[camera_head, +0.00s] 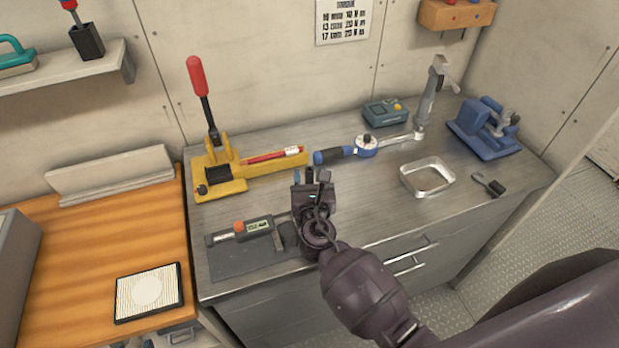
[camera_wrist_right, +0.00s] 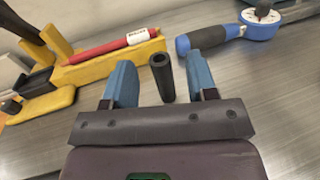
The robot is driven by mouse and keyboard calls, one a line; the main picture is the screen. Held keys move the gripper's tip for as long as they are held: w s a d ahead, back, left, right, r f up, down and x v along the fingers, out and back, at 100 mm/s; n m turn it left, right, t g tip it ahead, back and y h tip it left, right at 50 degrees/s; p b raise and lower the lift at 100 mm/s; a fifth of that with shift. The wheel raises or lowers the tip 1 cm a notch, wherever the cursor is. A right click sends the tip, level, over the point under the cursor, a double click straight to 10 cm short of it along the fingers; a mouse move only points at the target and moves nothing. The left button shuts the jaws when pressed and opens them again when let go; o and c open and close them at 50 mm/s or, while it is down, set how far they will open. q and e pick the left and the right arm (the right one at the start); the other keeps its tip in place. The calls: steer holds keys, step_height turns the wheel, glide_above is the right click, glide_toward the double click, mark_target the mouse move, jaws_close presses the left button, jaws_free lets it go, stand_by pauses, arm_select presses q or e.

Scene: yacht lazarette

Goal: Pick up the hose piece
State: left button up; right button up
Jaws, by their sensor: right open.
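The hose piece, a short black tube with a round hole in its end, shows in the right wrist view (camera_wrist_right: 163,80) between the two blue fingers of my right gripper (camera_wrist_right: 161,80). It appears to stand on end on the metal bench, with gaps to both fingers. My right gripper is open and also shows in the head view (camera_head: 310,178), low over the middle of the bench. There the hose piece is mostly hidden by the gripper. My left gripper is out of view.
Behind the gripper stand a yellow press with a red lever (camera_head: 228,175) and a blue-handled torque wrench (camera_head: 335,155). A digital caliper (camera_head: 245,229) lies left on a dark mat. A metal tray (camera_head: 428,177) and a blue vise (camera_head: 485,130) stand to the right.

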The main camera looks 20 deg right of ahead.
mark_target(310, 173)
steer(key=x, duration=0.4)
steer(key=shift+w, duration=0.25)
jaws_close()
